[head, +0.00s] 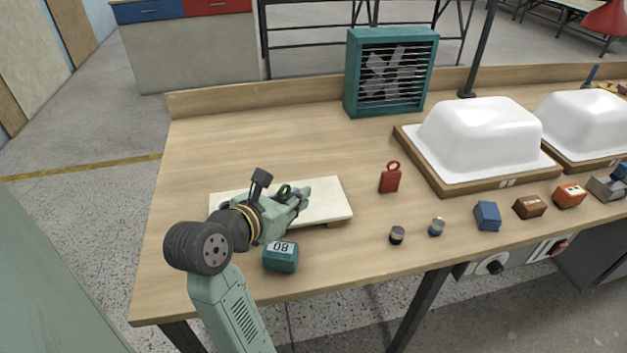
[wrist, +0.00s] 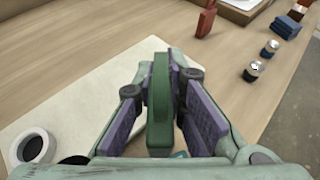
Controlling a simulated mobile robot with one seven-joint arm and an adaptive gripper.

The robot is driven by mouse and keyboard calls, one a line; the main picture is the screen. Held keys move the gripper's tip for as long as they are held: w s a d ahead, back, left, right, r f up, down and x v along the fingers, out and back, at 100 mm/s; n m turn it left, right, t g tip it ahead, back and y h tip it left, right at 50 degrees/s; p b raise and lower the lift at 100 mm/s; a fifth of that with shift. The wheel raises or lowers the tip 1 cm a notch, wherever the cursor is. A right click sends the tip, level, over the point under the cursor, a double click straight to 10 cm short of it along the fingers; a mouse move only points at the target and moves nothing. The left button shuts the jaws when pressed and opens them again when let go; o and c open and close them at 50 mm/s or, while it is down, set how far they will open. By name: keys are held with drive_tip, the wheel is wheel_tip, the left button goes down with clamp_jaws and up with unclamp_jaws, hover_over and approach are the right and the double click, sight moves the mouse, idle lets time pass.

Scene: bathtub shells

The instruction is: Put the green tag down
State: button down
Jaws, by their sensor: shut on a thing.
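The green tag (wrist: 158,105) stands on edge between the purple pads of my gripper (wrist: 160,85) in the wrist view. My gripper is shut on it. In the head view a small part of the green tag (head: 284,190) shows by the fingers of my gripper (head: 299,197), over the cream board (head: 335,197). The board also shows below the tag in the wrist view (wrist: 75,105). I cannot tell whether the tag touches the board. The tag's lower part is hidden by the fingers.
A red tag (head: 390,180) stands right of the board. A teal block marked 80 (head: 281,262) is in front of it. Small cylinders (head: 397,235), coloured blocks (head: 487,216) and white tub shells (head: 480,140) are further right. A fan (head: 390,75) stands behind. The back-left bench is clear.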

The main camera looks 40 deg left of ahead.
drive_tip(key=w+a, duration=0.1)
drive_tip(key=w, duration=0.2)
drive_tip(key=w+a, duration=0.2)
drive_tip(key=w, duration=0.2)
drive_tip(key=w+a+f, duration=0.1)
drive_tip(key=w, duration=0.3)
drive_tip(key=shift+w+a+f, duration=0.1)
drive_tip(key=shift+w+a, duration=0.05)
drive_tip(key=shift+w, duration=0.05)
drive_tip(key=shift+f, duration=1.75)
drive_tip(key=shift+f, duration=0.15)
drive_tip(key=c, duration=1.7)
unclamp_jaws()
drive_tip(key=shift+o, duration=0.2)
